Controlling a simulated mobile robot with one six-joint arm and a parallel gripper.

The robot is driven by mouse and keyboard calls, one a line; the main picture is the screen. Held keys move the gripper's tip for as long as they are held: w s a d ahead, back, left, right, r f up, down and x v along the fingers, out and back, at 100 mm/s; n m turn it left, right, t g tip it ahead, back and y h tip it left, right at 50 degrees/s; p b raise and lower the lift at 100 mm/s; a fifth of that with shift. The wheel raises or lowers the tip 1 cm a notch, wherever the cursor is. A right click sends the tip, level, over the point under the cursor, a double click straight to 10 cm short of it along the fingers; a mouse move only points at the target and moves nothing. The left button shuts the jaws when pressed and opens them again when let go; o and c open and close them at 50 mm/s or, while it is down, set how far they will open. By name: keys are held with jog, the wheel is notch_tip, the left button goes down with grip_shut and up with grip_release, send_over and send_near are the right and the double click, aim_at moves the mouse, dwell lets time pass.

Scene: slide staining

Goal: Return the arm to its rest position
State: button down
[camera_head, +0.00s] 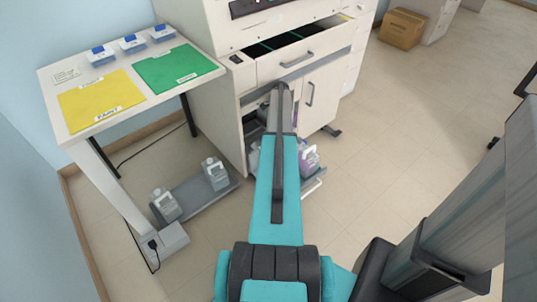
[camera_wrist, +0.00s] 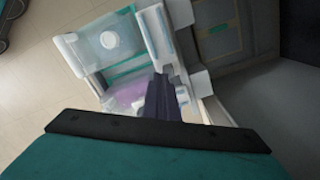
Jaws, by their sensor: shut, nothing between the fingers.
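My arm (camera_head: 277,190), teal with dark grey links, reaches forward from the bottom of the head view to the front of the white staining machine (camera_head: 225,95). My gripper (camera_wrist: 162,90) shows in the wrist view as dark fingers, shut and empty. It points at an open lower bay of the machine with a pale tray, a round white cap (camera_wrist: 109,40) and purple liquid. In the head view the arm hides the gripper. I cannot tell if the fingers touch anything.
An upper drawer (camera_head: 285,68) stands open near the arm's far end. Jugs, one with purple liquid (camera_head: 308,160), stand low behind the arm. A side table (camera_head: 75,77) with yellow and green mats stands left; two jugs (camera_head: 215,173) sit on a floor tray.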

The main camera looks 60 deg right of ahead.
jog(key=shift+w+d+r, duration=0.1)
jog(key=shift+d+r, duration=0.1)
jog(key=shift+r, duration=0.25)
jog(key=shift+d+r, duration=0.15)
jog(key=shift+r, duration=0.3)
jog(key=shift+s+a+f+b, duration=0.1)
jog(key=shift+s+f+b, duration=0.1)
jog(key=shift+f+b, duration=1.2)
jog(key=shift+s+r, duration=0.25)
jog(key=shift+s, duration=0.05)
jog(key=shift+s, duration=0.1)
jog(key=shift+s+a, duration=0.1)
jog(key=shift+s, duration=0.15)
